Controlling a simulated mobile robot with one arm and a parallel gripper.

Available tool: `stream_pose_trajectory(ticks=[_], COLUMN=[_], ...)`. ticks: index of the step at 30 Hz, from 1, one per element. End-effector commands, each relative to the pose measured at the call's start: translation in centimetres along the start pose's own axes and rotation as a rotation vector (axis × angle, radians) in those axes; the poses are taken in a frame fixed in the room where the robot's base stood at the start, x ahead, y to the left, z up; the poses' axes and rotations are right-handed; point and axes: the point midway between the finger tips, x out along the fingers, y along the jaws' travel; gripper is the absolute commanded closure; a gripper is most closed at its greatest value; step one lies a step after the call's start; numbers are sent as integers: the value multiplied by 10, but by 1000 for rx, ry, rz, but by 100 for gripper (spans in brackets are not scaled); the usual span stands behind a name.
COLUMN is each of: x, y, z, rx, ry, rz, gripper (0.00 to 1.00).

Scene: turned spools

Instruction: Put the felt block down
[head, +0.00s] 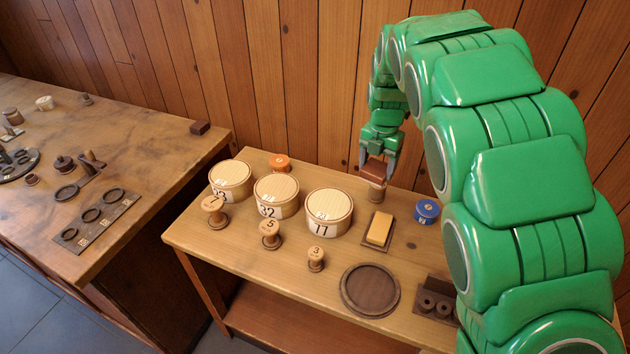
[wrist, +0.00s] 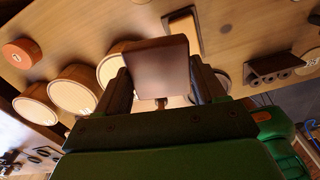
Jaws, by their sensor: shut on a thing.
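The felt block, a reddish-brown block (head: 374,171), is between the fingers of my gripper (head: 378,163) near the back right of the small table. My gripper is shut on it. In the wrist view the block (wrist: 158,72) shows as a dark brown square face between the two fingers.
The small table (head: 190,238) holds three numbered drums (head: 329,212), several wooden spools, an orange tin (head: 280,163), a yellow block (head: 380,228) on a dark tray, a blue tin (head: 426,211), a round dark dish (head: 370,290) and a dark holder (head: 437,302). Bare wood shows in front of the spools.

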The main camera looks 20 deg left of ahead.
Motion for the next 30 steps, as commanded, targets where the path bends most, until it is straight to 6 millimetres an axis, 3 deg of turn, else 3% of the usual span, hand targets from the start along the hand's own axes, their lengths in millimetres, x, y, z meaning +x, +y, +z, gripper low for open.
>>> stream_pose_trajectory(ticks=[1, 6, 12, 19, 30], x=[3, 17, 28, 34, 48], y=[17, 68, 108, 126, 148], z=[-3, -22, -44, -52, -31], rx=[-24, -97, -162, -189, -191], ry=[-3, 1, -2, -2, 1], rz=[-1, -2, -2, 0, 1], gripper=[62, 62, 62, 62, 62])
